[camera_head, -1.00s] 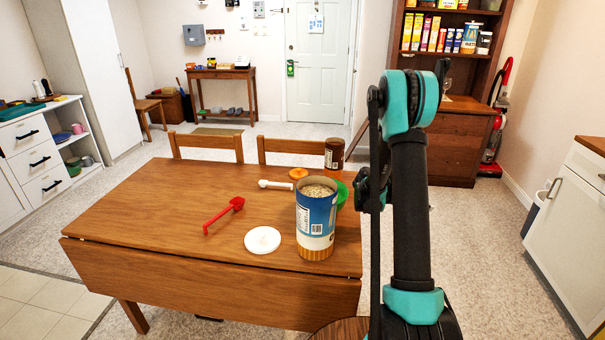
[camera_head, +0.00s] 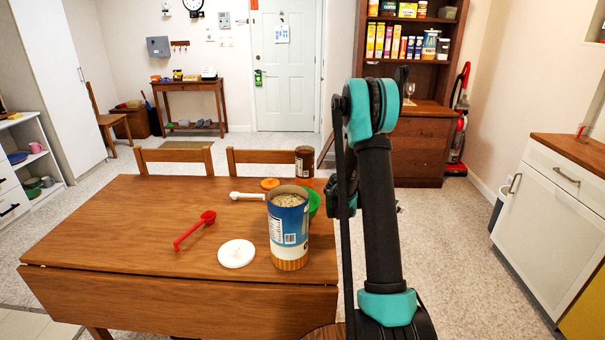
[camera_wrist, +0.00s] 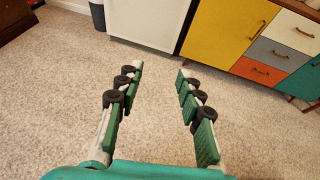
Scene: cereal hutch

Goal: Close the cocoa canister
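A dark brown jar (camera_head: 304,161) with a pale label stands upright at the back right of the table; it may be the cocoa canister. A small orange disc, probably a lid (camera_head: 270,184), lies to its left. In front stands a large blue and white canister (camera_head: 289,232), open on top and filled with pale flakes. A white round lid (camera_head: 236,253) lies flat to its left. My gripper (camera_wrist: 160,72) is open and empty in the wrist view, above the carpet and away from the table. The head view does not show its fingers clearly.
The wooden table (camera_head: 120,225) also holds a red scoop (camera_head: 196,230), a white scoop (camera_head: 247,196) and a green bowl (camera_head: 314,203) partly behind the canister. Two chairs stand behind it. A shelf hutch (camera_head: 412,90) is at the back right, a white cabinet (camera_head: 545,225) at right. Carpet between is clear.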

